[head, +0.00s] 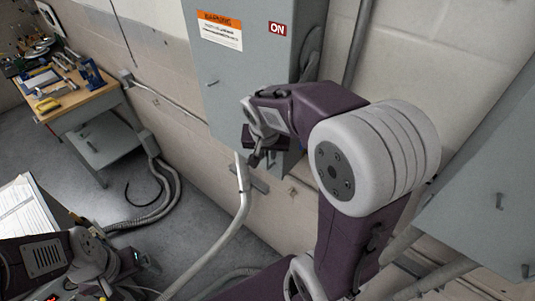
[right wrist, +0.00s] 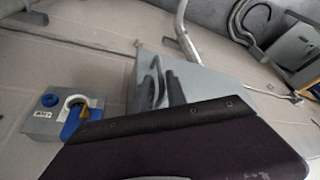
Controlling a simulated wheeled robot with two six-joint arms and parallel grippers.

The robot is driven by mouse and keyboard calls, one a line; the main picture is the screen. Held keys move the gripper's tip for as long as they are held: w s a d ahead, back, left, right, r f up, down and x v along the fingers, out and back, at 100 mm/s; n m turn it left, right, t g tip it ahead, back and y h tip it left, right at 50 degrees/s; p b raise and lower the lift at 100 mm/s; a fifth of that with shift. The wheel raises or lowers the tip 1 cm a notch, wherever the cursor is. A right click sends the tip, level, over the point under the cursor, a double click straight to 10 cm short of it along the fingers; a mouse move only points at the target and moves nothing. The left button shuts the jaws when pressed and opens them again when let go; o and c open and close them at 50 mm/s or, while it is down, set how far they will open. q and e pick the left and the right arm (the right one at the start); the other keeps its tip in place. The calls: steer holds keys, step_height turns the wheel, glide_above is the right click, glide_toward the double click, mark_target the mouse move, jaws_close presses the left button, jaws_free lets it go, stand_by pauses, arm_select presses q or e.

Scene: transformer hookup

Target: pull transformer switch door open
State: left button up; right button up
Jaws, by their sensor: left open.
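The grey transformer switch box (head: 222,65) hangs on the wall at the top middle of the head view. Its front door looks shut, with an orange warning label (head: 220,28), a red ON label (head: 277,29) and a small latch (head: 212,83). My right gripper (head: 256,156) is in front of the box's lower right part, pointing down; contact and jaw opening cannot be told. A grey metal surface (right wrist: 188,80) shows in the right wrist view, partly hidden by my own dark link. My left gripper (head: 103,284) is open at the bottom left, partly cut off.
A workbench (head: 85,92) with tools stands at the far left. A pale conduit (head: 243,195) runs down below the box. Another grey cabinet (head: 485,190) is at the right. A small blue-and-grey device (right wrist: 72,118) shows in the right wrist view. Open floor lies lower left.

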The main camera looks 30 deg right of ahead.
mark_target(267, 155)
steer(key=shift+x, duration=1.9)
steer(key=shift+a, duration=0.1)
jaws_close()
